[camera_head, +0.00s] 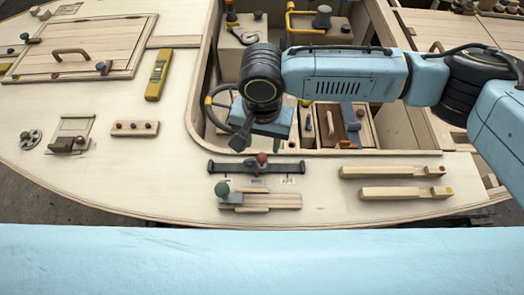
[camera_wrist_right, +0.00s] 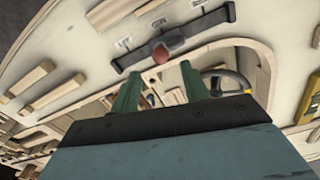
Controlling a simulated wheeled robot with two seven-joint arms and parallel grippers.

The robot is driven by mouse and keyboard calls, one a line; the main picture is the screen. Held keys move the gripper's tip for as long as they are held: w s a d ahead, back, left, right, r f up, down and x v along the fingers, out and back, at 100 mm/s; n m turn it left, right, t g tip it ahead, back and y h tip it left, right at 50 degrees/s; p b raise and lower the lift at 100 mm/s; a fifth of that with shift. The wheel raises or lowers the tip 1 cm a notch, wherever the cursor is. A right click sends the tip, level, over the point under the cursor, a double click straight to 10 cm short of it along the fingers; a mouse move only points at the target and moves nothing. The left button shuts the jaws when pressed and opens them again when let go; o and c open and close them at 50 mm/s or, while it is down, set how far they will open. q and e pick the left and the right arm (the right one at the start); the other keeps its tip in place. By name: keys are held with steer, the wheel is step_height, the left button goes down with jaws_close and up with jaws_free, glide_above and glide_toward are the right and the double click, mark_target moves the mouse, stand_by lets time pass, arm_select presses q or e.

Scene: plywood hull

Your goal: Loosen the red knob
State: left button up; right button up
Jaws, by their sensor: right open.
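The red knob (camera_head: 262,159) stands on a dark rail (camera_head: 230,167) near the front of the pale wooden deck. In the right wrist view the red knob (camera_wrist_right: 161,54) shows on the dark rail (camera_wrist_right: 205,28), just beyond the fingertips and roughly between them. My right gripper (camera_head: 238,142) is above and a little left of the knob in the head view. Its two green fingers (camera_wrist_right: 158,73) are apart in the wrist view, with nothing between them. They look apart from the knob, though the exact distance is hard to tell. My left gripper is not in view.
Two wooden bars (camera_head: 400,192) lie to the right. An open cockpit with a steering wheel (camera_head: 220,100) is behind. A yellow level (camera_head: 158,75) lies at the left.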

mark_target(262, 156)
step_height(262, 156, down, 6)
steer(key=shift+r+b, duration=0.25)
steer(key=shift+b, duration=0.1)
